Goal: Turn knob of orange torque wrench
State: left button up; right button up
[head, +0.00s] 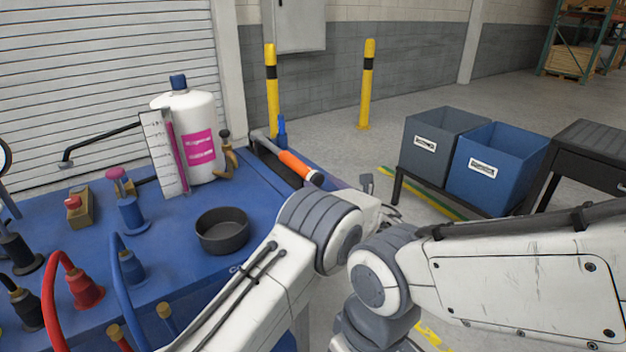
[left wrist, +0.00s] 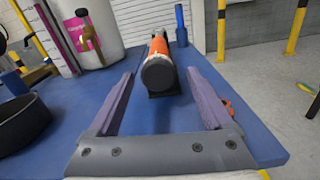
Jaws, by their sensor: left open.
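The orange torque wrench (head: 297,165) lies at the right edge of the blue bench, its silver shaft pointing away. In the left wrist view, the wrench's orange grip (left wrist: 158,47) shows end-on, with its round dark end knob (left wrist: 158,74) facing me. My left gripper (left wrist: 160,76) is open and empty. Its two fingers spread to either side of the knob in that view, with clear gaps and no visible contact. In the head view, my left gripper (head: 378,193) is partly hidden behind my wrist, right of the wrench's end. My right gripper is not visible.
A round black dish (head: 222,232) and a white bottle (head: 188,135) stand on the blue bench (head: 180,287) left of the wrench. A blue upright piece (head: 282,130) is beside the shaft. Grey (head: 441,140) and blue bins (head: 497,165) stand beyond the arms.

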pick_arm(q)
jog(key=shift+w+a, duration=0.25)
jog(key=shift+w, duration=0.05)
jog(key=shift+a, duration=0.15)
jog(key=shift+c, duration=0.3)
grip_shut()
jog(key=shift+f+n+b, duration=0.1)
jog(key=shift+n+b, duration=0.3)
jog(key=shift+b, duration=0.2)
jog(key=n+b, duration=0.7)
jog(key=b, duration=0.3)
jog(key=shift+f, duration=0.1)
jog(key=shift+n+b, duration=0.95)
jog(key=shift+n, duration=0.05)
jog(key=shift+r, duration=0.2)
jog(key=shift+o, duration=0.3)
grip_release()
